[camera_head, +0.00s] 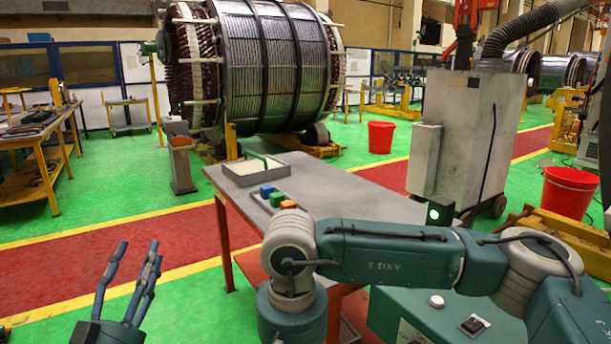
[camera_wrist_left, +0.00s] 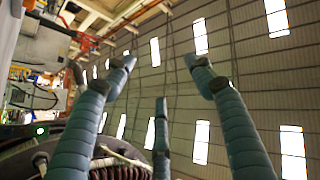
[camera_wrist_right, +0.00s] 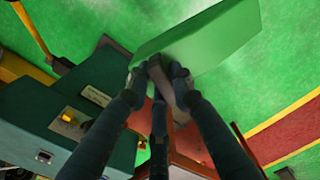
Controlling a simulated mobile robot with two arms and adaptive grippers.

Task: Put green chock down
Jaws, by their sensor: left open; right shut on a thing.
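The green chock (camera_wrist_right: 205,45) is a flat-faced green block in the right wrist view. My right gripper (camera_wrist_right: 162,78) is shut on its near edge, and the floor shows beyond it. In the head view my right arm's own links hide that gripper. A green piece (camera_head: 264,159) shows at the grey tray (camera_head: 228,176) on the table (camera_head: 340,190); I cannot tell whether it is the held chock. My left gripper (camera_head: 128,265) is open and empty, fingers up, at the lower left, apart from the table. Its spread fingers also show in the left wrist view (camera_wrist_left: 160,80).
The large stator (camera_head: 270,65) stands behind. A grey cabinet (camera_head: 480,130) and red buckets (camera_head: 570,190) are at right. The tabletop's middle looks clear.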

